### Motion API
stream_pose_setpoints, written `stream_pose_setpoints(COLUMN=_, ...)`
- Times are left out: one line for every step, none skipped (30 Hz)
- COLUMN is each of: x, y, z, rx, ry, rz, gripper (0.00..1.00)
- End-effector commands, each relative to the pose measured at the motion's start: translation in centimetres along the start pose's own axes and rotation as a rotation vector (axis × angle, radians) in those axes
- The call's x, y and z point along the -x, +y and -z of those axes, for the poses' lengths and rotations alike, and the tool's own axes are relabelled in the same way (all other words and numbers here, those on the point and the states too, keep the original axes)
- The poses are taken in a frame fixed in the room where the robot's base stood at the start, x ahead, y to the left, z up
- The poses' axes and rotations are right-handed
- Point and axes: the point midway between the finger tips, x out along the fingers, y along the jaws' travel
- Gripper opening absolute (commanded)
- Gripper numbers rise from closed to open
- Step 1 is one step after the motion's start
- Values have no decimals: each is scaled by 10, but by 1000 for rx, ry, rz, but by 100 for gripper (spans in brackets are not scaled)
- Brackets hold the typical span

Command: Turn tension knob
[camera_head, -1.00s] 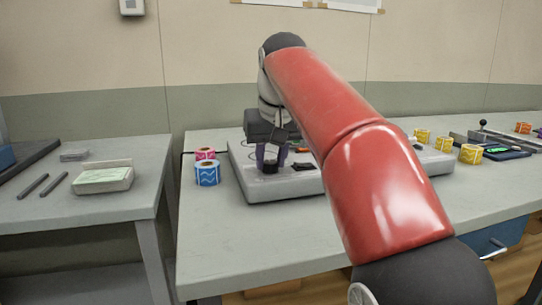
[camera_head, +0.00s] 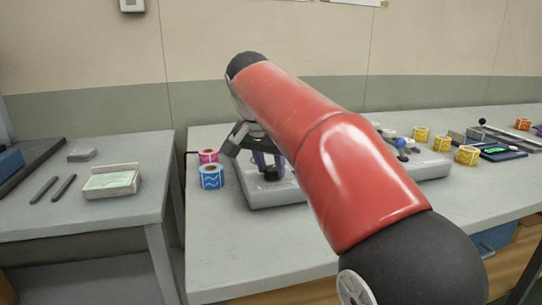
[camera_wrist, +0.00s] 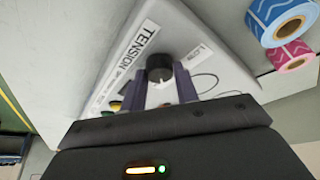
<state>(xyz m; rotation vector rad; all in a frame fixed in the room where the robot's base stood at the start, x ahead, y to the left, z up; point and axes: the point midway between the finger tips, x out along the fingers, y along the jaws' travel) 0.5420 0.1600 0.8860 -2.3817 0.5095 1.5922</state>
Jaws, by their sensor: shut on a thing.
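The tension knob (camera_wrist: 159,68) is a black round knob with a white pointer mark, on the light grey panel beside a label reading TENSION (camera_wrist: 122,66). In the wrist view my gripper (camera_wrist: 160,84) has its two purple-grey fingers on either side of the knob, shut on it. In the head view the gripper (camera_head: 268,170) reaches down at the left end of the grey rewinder base (camera_head: 262,199). My red arm hides much of the machine there.
A blue label roll (camera_head: 211,177) and a pink roll (camera_head: 208,156) stand just left of the machine. Yellow rolls (camera_head: 467,155) stand at the right. The bench front (camera_head: 225,245) is clear. A side table at left holds a tray (camera_head: 111,182).

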Motion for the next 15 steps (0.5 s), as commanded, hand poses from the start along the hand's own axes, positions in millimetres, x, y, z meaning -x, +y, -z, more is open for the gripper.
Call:
stream_pose_setpoints(x=2, y=-1, z=1, rx=-19, ry=1, rz=-7, gripper=7)
stream_pose_setpoints(x=2, y=-1, z=1, rx=-31, ry=1, rz=-11, gripper=7)
stream_pose_setpoints(x=2, y=-1, z=1, rx=-43, ry=2, rz=-17, gripper=7)
stream_pose_setpoints(x=2, y=-1, z=1, rx=-53, ry=2, rz=-20, gripper=7)
stream_pose_setpoints(x=2, y=-1, z=1, rx=-61, ry=2, rz=-23, gripper=7)
stream_pose_setpoints(x=2, y=-1, z=1, rx=-69, ry=2, rz=-27, gripper=7)
stream_pose_setpoints(x=1, y=-1, z=1, rx=-75, ry=2, rz=-29, gripper=7)
stream_pose_setpoints(x=1, y=-1, z=1, rx=-80, ry=2, rz=-31, gripper=7)
stream_pose_setpoints(x=1, y=-1, z=1, rx=-85, ry=2, rz=-33, gripper=7)
stream_pose_setpoints(x=1, y=-1, z=1, rx=-88, ry=2, rz=-34, gripper=7)
stream_pose_setpoints(x=1, y=-1, z=1, rx=-90, ry=2, rz=-35, gripper=7)
stream_pose_setpoints(x=1, y=-1, z=1, rx=-92, ry=2, rz=-35, gripper=8)
stream_pose_setpoints(x=1, y=-1, z=1, rx=-93, ry=2, rz=-36, gripper=8)
stream_pose_setpoints(x=1, y=-1, z=1, rx=-94, ry=2, rz=-36, gripper=8)
stream_pose_setpoints(x=0, y=-1, z=1, rx=-94, ry=2, rz=-36, gripper=8)
